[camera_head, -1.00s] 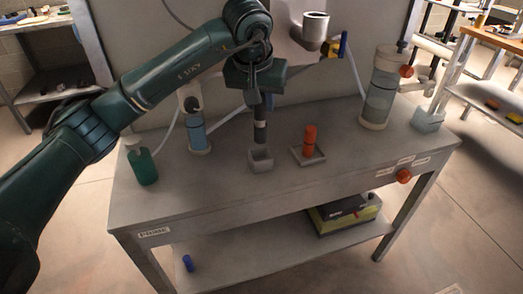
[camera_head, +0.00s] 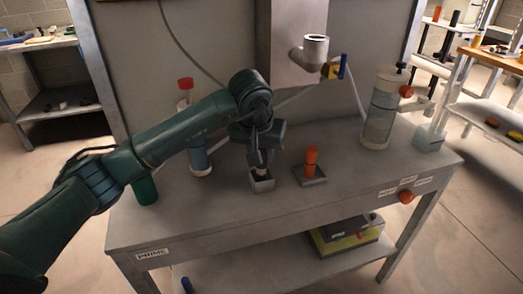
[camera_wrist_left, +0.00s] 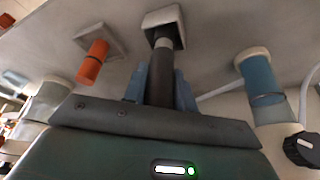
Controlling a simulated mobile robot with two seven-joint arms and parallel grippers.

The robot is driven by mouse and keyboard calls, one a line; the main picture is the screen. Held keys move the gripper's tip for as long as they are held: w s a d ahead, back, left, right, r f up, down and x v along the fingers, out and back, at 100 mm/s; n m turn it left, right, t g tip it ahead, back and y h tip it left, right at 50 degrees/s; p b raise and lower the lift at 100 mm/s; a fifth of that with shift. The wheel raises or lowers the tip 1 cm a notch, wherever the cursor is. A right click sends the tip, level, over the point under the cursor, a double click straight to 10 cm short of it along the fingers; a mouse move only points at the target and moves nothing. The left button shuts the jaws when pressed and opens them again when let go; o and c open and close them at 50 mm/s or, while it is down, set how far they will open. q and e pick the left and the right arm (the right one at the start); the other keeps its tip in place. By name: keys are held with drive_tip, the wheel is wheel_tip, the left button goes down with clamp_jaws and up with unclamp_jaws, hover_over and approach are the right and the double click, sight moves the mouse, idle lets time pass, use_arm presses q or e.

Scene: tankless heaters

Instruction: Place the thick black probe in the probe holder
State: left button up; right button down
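The thick black probe (camera_wrist_left: 162,75) is upright between the two blue fingers of my left gripper (camera_wrist_left: 160,92), which look closed on its sides. Its pale-banded lower end reaches into the opening of the square grey probe holder (camera_wrist_left: 150,22). Whether the tip touches the bottom is hidden. In the head view my left gripper (camera_head: 260,152) is right above the holder (camera_head: 262,186), and the arm covers most of the probe. My right gripper is not in view.
An orange probe (camera_head: 311,160) stands in another holder (camera_head: 313,181) to the right. A tall clear cylinder (camera_head: 379,115) stands right. The front of the workbench (camera_head: 220,222) is clear.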

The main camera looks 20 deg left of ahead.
use_arm(q)
drive_tip(key=o, duration=0.4)
drive_tip(key=shift+r, duration=0.15)
